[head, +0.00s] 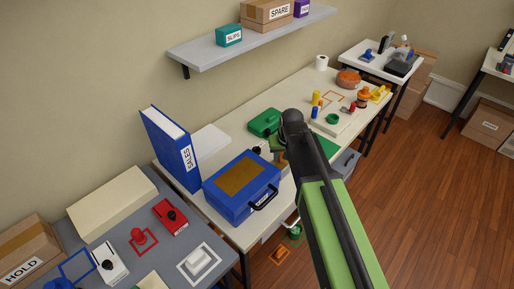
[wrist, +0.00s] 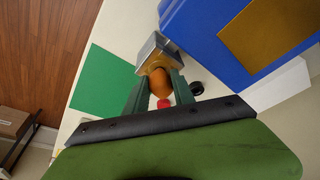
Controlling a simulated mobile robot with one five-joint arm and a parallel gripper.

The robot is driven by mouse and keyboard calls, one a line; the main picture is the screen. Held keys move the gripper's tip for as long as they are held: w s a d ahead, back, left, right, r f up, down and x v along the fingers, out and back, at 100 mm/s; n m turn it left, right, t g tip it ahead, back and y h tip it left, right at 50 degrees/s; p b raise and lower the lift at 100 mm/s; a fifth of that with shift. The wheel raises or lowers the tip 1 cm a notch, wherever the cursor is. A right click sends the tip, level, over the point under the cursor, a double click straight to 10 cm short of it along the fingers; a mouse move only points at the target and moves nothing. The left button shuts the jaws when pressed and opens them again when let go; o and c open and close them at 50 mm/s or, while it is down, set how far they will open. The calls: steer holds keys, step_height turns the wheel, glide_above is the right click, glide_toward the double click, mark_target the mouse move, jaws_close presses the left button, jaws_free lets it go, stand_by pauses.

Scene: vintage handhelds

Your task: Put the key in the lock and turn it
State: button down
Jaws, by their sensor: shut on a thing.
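My gripper (wrist: 157,88) is shut on a round orange-brown piece (wrist: 160,80), which looks like the head of the key. Its shaft is not visible. Just beyond it stands a grey metal block with a brass-coloured face (wrist: 153,50), which looks like the lock. The key's head meets or nearly meets the brass face in the wrist view; I cannot tell whether the shaft is inside. The block stands close beside the blue box (wrist: 205,30). In the head view my gripper (head: 279,157) is over the bench, right of the blue box (head: 226,209), and my arm hides most of the block.
A green mat (wrist: 105,82) lies left of the block in the wrist view. A red piece (wrist: 163,103) and a black ring (wrist: 196,88) are near my fingers. A green case (head: 264,122) stands behind my gripper. The bench (head: 225,233) edge is close in front.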

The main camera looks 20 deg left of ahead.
steer(key=shift+f+b, duration=0.35)
steer(key=shift+f, duration=0.05)
steer(key=c, duration=1.6)
jaws_free()
jaws_close()
steer(key=m, duration=0.2)
steer(key=m+h, duration=0.1)
steer(key=m, duration=0.1)
steer(key=shift+a+m, duration=0.35)
steer(key=shift+m, duration=0.05)
steer(key=shift+m+h, duration=0.5)
steer(key=shift+m, duration=0.6)
steer(key=shift+o, duration=2.3)
jaws_free()
